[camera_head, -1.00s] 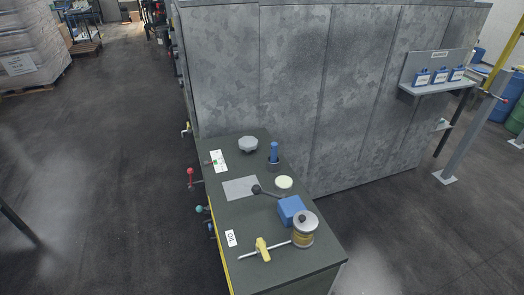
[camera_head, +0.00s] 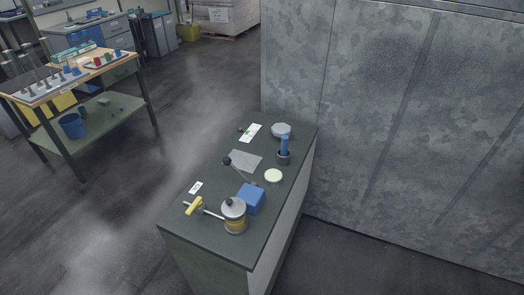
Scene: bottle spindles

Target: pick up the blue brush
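A blue upright handle (camera_head: 284,145) stands in a short dark cup (camera_head: 283,158) on the dark green cabinet top (camera_head: 218,235), near its far right edge. It may be the blue brush; no bristles show, and its lower end is hidden in the cup. Small blue items (camera_head: 75,72) also stand on a workbench at the left, too small to tell whether one is a brush. My gripper is not in view.
A blue box (camera_head: 250,198), a round tin (camera_head: 234,217) with a yellow-ended rod, a black-knobbed lever (camera_head: 228,162), a pale disc (camera_head: 273,175) and a grey lidded piece (camera_head: 281,130) crowd the cabinet. A grey wall (camera_head: 390,110) stands behind. Floor (camera_head: 190,120) between bench and cabinet is clear.

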